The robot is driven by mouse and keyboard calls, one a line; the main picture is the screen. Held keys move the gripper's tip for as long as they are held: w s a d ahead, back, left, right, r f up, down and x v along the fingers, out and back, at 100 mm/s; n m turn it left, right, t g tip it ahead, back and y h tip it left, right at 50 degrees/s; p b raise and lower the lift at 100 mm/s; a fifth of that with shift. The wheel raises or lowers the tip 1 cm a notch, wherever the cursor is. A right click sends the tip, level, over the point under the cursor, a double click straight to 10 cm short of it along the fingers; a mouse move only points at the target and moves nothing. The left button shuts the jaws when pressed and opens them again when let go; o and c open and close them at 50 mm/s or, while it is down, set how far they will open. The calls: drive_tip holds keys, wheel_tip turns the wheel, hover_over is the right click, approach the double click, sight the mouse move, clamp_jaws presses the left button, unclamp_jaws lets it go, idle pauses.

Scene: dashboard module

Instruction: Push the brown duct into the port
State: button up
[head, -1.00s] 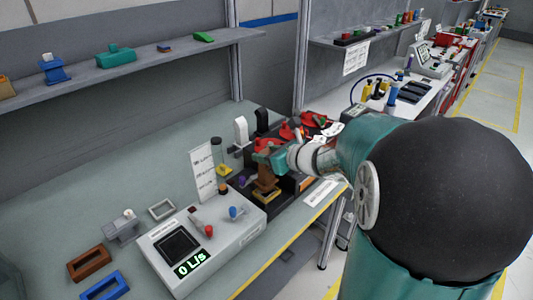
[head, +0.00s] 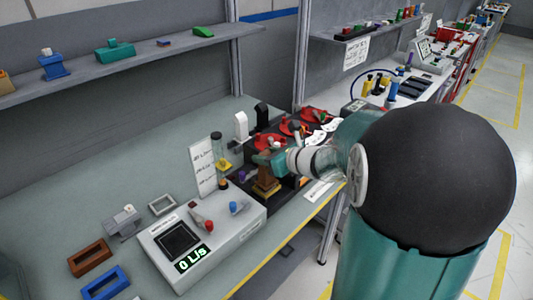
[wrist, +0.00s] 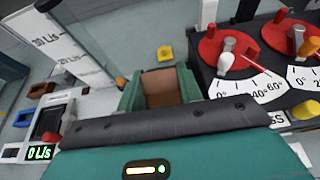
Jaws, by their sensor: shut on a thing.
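The brown duct (head: 266,174) stands roughly upright at the near left corner of the black module in the head view. A yellow-brown stepped base (head: 266,189) shows right below it. My gripper (head: 268,160) is shut on the duct's upper part from above. In the wrist view the top of the brown duct (wrist: 160,86) sits between the teal fingers of my gripper (wrist: 160,92). The port's opening is hidden under the duct and gripper, so I cannot tell how deep the duct sits.
The grey meter box (head: 205,240) reads 0 L/s, left of the duct. A clear tube (head: 217,152) with yellow inside stands behind it. Red dials (wrist: 228,50) with levers lie close on the right. Brown (head: 88,257) and blue (head: 105,283) frames lie at the front left.

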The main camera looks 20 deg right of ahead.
drive_tip(key=shift+f, duration=0.6)
drive_tip(key=o, duration=1.3)
drive_tip(key=v, duration=1.4)
